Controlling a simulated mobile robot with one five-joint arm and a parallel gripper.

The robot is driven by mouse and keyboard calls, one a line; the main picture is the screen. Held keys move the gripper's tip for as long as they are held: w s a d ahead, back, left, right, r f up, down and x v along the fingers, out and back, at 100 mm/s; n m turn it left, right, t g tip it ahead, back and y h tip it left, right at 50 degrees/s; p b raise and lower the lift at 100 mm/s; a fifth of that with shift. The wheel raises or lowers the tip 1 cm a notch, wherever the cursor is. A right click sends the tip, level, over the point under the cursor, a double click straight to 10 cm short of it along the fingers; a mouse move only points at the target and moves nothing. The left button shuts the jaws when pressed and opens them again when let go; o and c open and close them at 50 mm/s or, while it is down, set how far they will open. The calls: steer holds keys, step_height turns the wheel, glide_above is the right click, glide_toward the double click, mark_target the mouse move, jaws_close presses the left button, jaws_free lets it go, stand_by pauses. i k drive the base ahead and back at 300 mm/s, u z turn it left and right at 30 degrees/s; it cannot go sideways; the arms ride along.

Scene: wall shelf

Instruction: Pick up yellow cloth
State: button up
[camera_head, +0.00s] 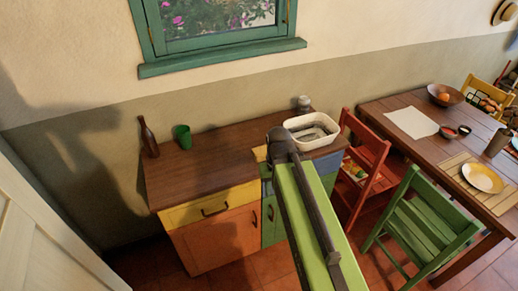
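A small yellow patch (260,154), which looks like part of the yellow cloth, shows on the wooden countertop (215,152) just left of my arm. The rest of it is hidden behind the arm. My green and dark arm reaches up from the lower right, and its dark end joint stands in front of the counter's front edge and top. My gripper is hidden behind that joint, so its fingers and its distance from the cloth do not show.
A white basin (311,131) and a small jar (304,103) stand right of the arm's end. A brown bottle (148,137) and green cup (183,136) stand at the counter's left. Red (366,158) and green (420,218) chairs and a table (388,97) are at right.

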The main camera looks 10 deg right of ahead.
mark_target(259, 153)
steer(key=i, duration=0.85)
steer(key=u, duration=4.55)
steer(key=i, duration=0.1)
steer(key=z, duration=2.35)
steer(key=k, duration=0.35)
steer(key=z, duration=0.15)
steer(key=i, duration=0.4)
steer(key=u, duration=0.1)
